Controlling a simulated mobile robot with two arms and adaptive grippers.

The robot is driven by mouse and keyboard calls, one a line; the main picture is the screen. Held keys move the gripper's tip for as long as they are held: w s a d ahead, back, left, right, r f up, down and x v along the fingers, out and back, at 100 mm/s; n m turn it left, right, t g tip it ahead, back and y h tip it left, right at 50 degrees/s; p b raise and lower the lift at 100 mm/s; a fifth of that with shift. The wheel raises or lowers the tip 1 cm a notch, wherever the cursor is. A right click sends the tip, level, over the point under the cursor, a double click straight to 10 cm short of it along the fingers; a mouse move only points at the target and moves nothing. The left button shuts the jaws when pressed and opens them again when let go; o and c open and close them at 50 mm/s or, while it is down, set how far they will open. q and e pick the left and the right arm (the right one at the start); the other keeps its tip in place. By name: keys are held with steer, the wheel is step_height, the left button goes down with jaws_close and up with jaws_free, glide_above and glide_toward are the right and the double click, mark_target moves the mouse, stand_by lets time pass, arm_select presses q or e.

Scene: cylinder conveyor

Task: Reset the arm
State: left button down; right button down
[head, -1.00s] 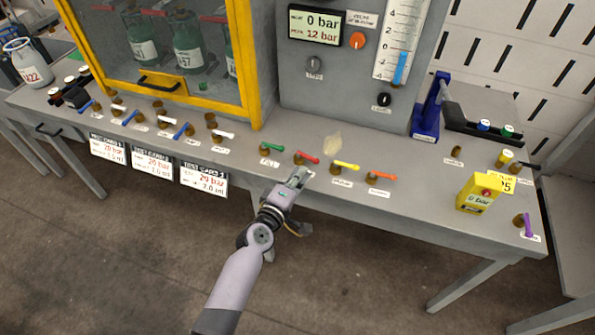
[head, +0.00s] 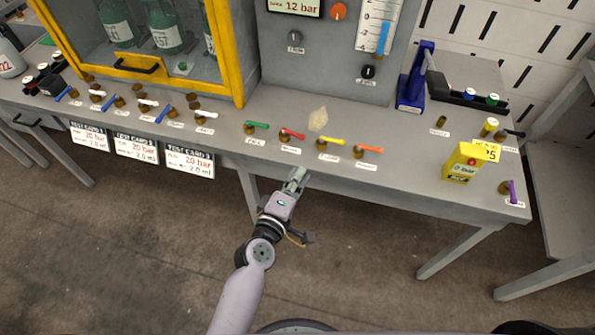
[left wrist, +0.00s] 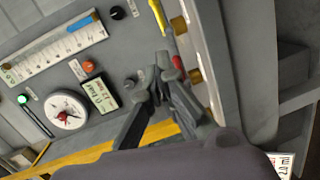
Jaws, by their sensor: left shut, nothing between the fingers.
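My left gripper (head: 297,176) is shut and empty. In the head view it hangs in front of the grey bench (head: 232,151), below the valve handles and apart from them. In the left wrist view its fingers (left wrist: 160,72) are together, with the panel behind them. The left arm reaches up from the bottom of the head view. My right gripper does not show.
Along the bench's front edge are valves with green (head: 256,125), red (head: 292,134), yellow (head: 331,141) and orange (head: 369,149) handles. A yellow gauge box (head: 463,162) stands at right. A yellow-framed cabinet (head: 241,60) stands at left. The floor in front is clear.

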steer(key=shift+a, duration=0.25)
